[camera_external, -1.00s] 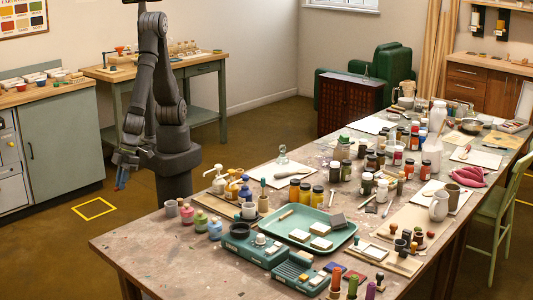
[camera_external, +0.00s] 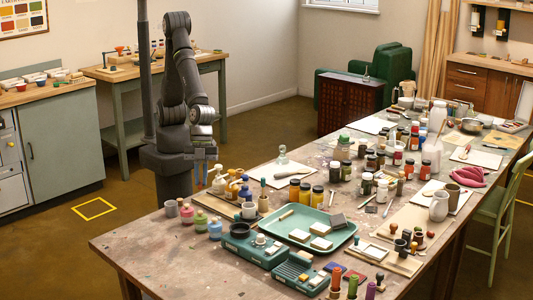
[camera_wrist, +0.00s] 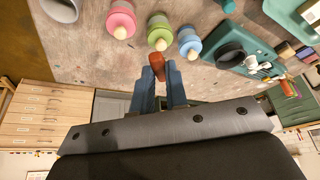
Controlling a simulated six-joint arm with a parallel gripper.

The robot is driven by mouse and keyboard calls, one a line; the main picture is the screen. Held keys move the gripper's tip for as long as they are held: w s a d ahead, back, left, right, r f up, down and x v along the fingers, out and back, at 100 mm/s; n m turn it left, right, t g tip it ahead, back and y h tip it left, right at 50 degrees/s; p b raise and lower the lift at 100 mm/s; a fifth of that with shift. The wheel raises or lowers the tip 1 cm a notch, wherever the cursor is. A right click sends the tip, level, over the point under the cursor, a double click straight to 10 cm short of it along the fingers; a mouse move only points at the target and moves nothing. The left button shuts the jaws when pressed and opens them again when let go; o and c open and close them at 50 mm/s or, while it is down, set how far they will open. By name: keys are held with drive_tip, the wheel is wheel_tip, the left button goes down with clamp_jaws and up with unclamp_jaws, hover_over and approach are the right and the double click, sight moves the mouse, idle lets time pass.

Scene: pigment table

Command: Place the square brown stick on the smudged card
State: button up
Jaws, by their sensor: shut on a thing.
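My gripper (camera_external: 202,172) is beyond the left part of the table's far edge, in front of my arm's base. In the wrist view its blue fingers (camera_wrist: 160,84) are shut on a reddish-brown stick (camera_wrist: 157,66), which sticks out past the fingertips. Its square shape is hard to make out. In the external view the stick is too small to tell from the fingers. Several pale cards or sheets lie on the table, among them one at the right (camera_external: 482,157) with a thin thing on it. I cannot tell which card is the smudged one.
Pink (camera_wrist: 121,20), green (camera_wrist: 160,32) and blue (camera_wrist: 189,41) jars stand close to my gripper in the wrist view. A grey cup (camera_external: 171,208) stands to their left. A green tray (camera_external: 345,235) and many jars crowd the table. Its front left (camera_external: 150,250) is clear.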

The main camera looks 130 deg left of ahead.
drive_tip(key=w+a+r+n+y, duration=0.1)
drive_tip(key=w+a+n, duration=0.2)
drive_tip(key=a, duration=0.9)
drive_tip(key=w+a+r+n+t+y, duration=0.1)
drive_tip(key=w+a+r+n, duration=0.1)
drive_tip(key=w+a, duration=0.5)
drive_tip(key=a+n, duration=0.1)
drive_tip(key=a, duration=0.4)
drive_tip(key=shift+t, duration=0.3)
